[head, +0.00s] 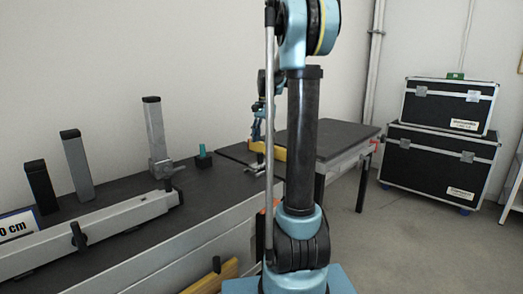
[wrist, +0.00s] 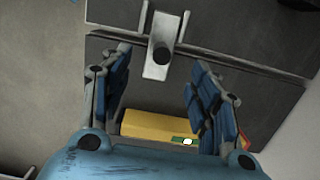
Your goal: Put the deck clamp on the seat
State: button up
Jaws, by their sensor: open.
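A grey metal clamp-like piece (wrist: 157,70) with a dark round knob (wrist: 162,53) lies across a seam of the dark deck in the wrist view; it looks like the deck clamp. My gripper (wrist: 159,66) is open and empty, its two blue-padded fingers on either side of the piece's lower end in the picture. I cannot tell the height between them. In the head view my gripper (head: 261,125) hangs over the bench, small and partly hidden by my arm. The seat cannot be told for certain in either view.
A yellow block (wrist: 160,125) lies below the fingers in the wrist view. On the bench (head: 226,180) stand a long grey rail (head: 90,232), upright posts (head: 155,130) and a black block with a teal top (head: 203,158). Black cases (head: 438,160) stand at right on clear floor.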

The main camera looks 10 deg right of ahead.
jog(key=shift+r, duration=0.6)
jog(key=shift+s, duration=0.25)
jog(key=s+a+f+n+t, duration=0.1)
jog(key=s+f+n, duration=0.15)
jog(key=s, duration=0.75)
jog(key=s+f+n, duration=0.2)
jog(key=s+n, duration=0.1)
jog(key=s, duration=0.7)
jog(key=s+f+n+t+h, duration=0.1)
jog(key=s+f+n, duration=0.4)
jog(key=s+f, duration=0.8)
jog(key=shift+s+d+f+t, duration=0.15)
jog(key=shift+s+f+t, duration=0.25)
jog(key=shift+s, duration=0.6)
jog(key=shift+r+n, duration=0.1)
jog(key=shift+n, duration=0.15)
jog(key=shift+w+f, duration=0.2)
jog(key=shift+w, duration=0.2)
